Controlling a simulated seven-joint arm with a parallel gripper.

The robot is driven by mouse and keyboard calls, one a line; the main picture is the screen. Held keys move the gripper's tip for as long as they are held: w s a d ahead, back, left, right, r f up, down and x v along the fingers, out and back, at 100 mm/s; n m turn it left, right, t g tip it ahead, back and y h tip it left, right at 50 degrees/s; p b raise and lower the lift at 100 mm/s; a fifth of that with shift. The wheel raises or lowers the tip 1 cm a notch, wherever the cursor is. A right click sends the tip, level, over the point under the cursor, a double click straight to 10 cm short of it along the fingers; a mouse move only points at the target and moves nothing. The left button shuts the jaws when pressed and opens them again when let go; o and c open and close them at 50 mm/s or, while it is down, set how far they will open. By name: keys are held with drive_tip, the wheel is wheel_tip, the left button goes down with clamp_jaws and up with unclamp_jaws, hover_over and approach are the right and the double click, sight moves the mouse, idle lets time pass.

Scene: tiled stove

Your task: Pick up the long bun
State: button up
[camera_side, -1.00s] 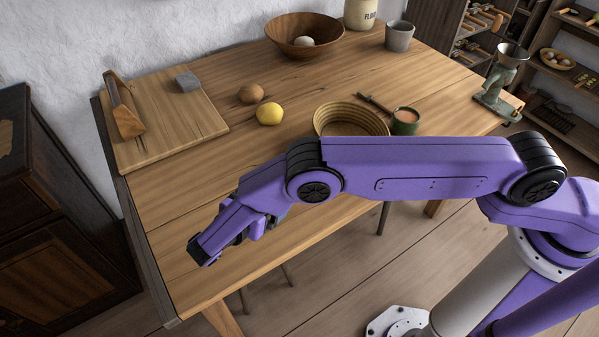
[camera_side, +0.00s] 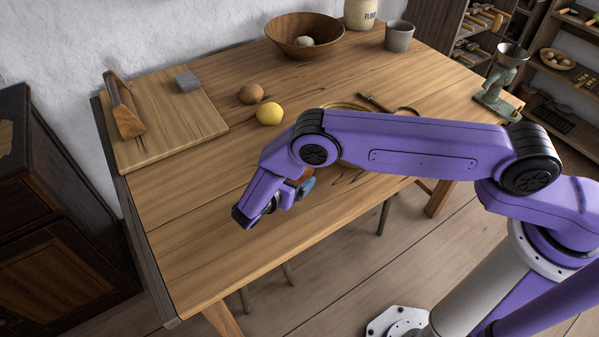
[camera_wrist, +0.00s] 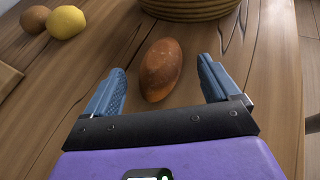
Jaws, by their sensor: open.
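The long bun (camera_wrist: 161,68) is brown and oval and lies on the wooden table. In the wrist view it is in the gap between the two blue fingers of my gripper (camera_wrist: 162,72), its long side running roughly along them. My gripper is open, and both fingers are apart from the bun. In the side view my arm hides most of the bun; only a small brown patch (camera_side: 303,174) shows beside a blue finger of my gripper (camera_side: 305,187). The height of the fingers above the table is hard to tell.
A woven basket (camera_wrist: 190,10) stands just beyond the bun. A lemon (camera_side: 269,114) and a round brown item (camera_side: 251,94) lie farther back. A cutting board (camera_side: 190,125) is at the left, a wooden bowl (camera_side: 280,36) at the back. The table's front left is clear.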

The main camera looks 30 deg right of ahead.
drive_tip(key=x, duration=0.2)
drive_tip(key=shift+w+d+f, duration=0.15)
drive_tip(key=shift+d+f, duration=0.05)
drive_tip(key=shift+d, duration=0.05)
drive_tip(key=c, duration=1.1)
drive_tip(key=shift+r, duration=0.15)
